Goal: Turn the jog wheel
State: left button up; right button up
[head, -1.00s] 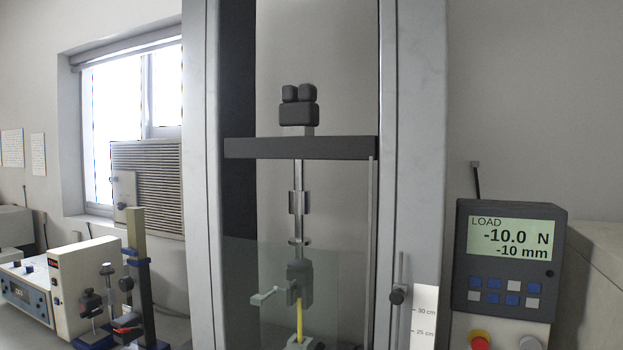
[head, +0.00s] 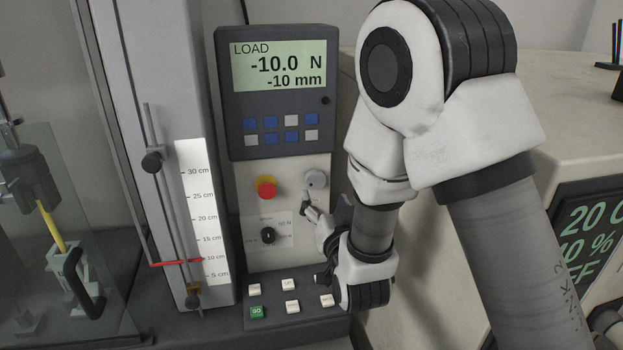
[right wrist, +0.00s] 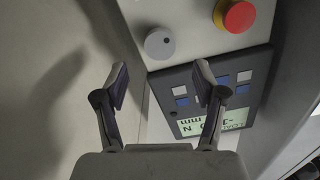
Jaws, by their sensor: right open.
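The jog wheel (head: 315,179) is a light grey round knob with a small dimple, on the pale panel under the display, right of the red button. It also shows in the right wrist view (right wrist: 160,43), beyond my fingertips and roughly in line with the gap between them. My right gripper (head: 312,212) is just below the wheel in the head view, partly hidden by its own wrist. In the right wrist view the gripper (right wrist: 160,80) has its fingers spread with nothing between them, and looks apart from the wheel. My left gripper is not in view.
A red stop button (head: 266,188) sits close left of the wheel, and a black selector knob (head: 267,236) lower left. The display unit (head: 278,92) reads -10.0 N and -10 mm. A key panel (head: 291,306) juts out below. The frame column (head: 150,120) stands left.

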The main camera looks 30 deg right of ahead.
aim_at(316, 182)
jog(key=p+x, duration=0.2)
jog(key=x, duration=0.5)
jog(key=shift+w+d+p, duration=0.1)
jog(key=shift+w+p, duration=0.1)
jog(key=shift+p, duration=0.1)
jog(key=shift+s+r, duration=0.1)
jog(key=shift+s, duration=0.1)
jog(key=shift+c, duration=1.3)
jog(key=c, duration=0.9)
